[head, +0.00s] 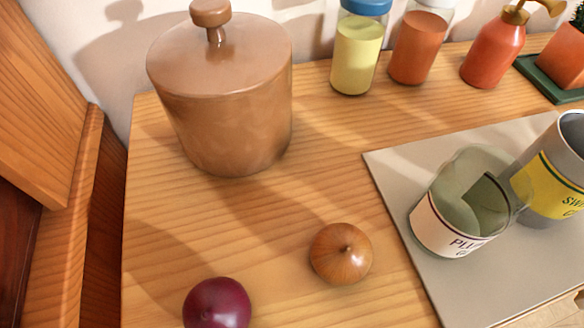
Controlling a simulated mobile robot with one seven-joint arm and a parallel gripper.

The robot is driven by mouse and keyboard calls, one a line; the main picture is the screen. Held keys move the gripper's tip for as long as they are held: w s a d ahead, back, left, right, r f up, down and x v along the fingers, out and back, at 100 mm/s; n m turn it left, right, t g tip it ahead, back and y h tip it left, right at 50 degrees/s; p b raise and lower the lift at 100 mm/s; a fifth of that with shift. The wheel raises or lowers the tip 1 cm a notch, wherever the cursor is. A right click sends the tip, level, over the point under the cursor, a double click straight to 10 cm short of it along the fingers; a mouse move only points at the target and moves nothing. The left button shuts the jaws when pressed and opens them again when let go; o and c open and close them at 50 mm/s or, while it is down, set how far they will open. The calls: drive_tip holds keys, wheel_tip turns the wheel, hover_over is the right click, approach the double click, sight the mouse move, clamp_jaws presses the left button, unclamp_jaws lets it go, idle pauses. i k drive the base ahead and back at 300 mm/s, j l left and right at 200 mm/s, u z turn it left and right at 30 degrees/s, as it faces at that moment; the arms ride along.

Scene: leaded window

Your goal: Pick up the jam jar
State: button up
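A clear greenish glass jar (458,212) with a white label starting "PLU" stands on a grey board (400,172) at the right. It looks like the jam jar. It looks open at the top and I see no lid on it. The rest of its label is turned out of sight. A dark patch shows through its glass; I cannot tell what it is. My gripper is not in view.
A yellow-labelled can (552,180) stands close at the jar's right. An onion (341,253) and a purple round vegetable (217,305) lie left of the board. A brown lidded pot (225,105), two jars (355,52) (420,45), and a red spray bottle (493,52) stand behind.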

sight(478, 193)
drive_tip(key=k, duration=1.85)
